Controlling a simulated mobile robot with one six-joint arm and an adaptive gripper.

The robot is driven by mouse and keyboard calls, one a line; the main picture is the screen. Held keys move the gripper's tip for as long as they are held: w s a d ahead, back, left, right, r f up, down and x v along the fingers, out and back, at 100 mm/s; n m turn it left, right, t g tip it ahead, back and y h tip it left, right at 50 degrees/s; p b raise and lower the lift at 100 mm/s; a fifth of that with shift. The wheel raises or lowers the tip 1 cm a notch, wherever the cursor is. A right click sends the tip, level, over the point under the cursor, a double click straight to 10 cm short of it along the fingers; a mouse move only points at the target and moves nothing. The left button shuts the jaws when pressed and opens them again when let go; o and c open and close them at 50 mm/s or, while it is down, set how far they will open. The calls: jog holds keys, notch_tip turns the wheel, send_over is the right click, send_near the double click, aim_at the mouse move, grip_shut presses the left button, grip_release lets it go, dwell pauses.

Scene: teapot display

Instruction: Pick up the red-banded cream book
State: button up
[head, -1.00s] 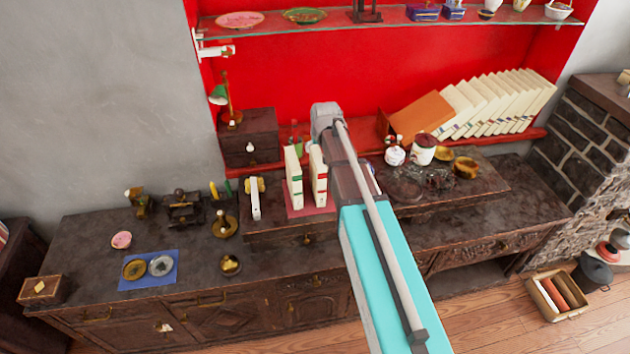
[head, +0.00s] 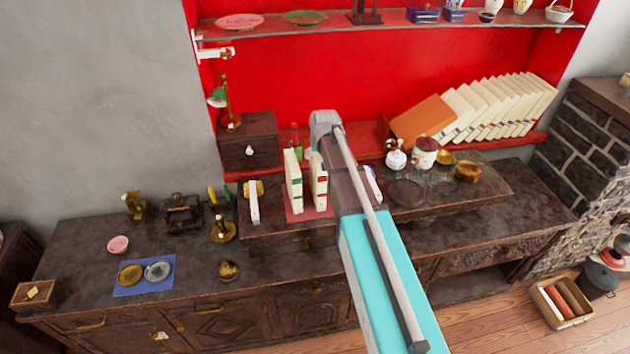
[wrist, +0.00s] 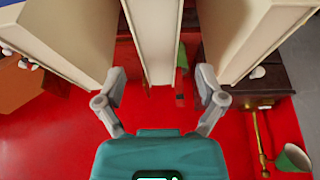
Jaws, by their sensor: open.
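The red-banded cream book (head: 319,182) stands upright on a red mat (head: 296,217) in the head view, just left of my arm. A green-banded cream book (head: 293,184) stands beside it on the left. In the wrist view my gripper (wrist: 161,80) is open, with its fingers on either side of a cream book (wrist: 156,38). This middle book looks like the red-banded one, but its band is not visible there. I cannot tell whether either finger touches it.
In the wrist view, cream books stand close on the left (wrist: 72,42) and right (wrist: 238,40) of the middle one. A dark drawer box (head: 248,142) and green lamp (head: 218,97) are behind on the left. White jars (head: 425,153) stand to the right.

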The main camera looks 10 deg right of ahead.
aim_at(318, 158)
jog(key=shift+b+x, duration=2.2)
jog(key=shift+x, duration=0.25)
jog(key=shift+f, duration=0.3)
grip_shut()
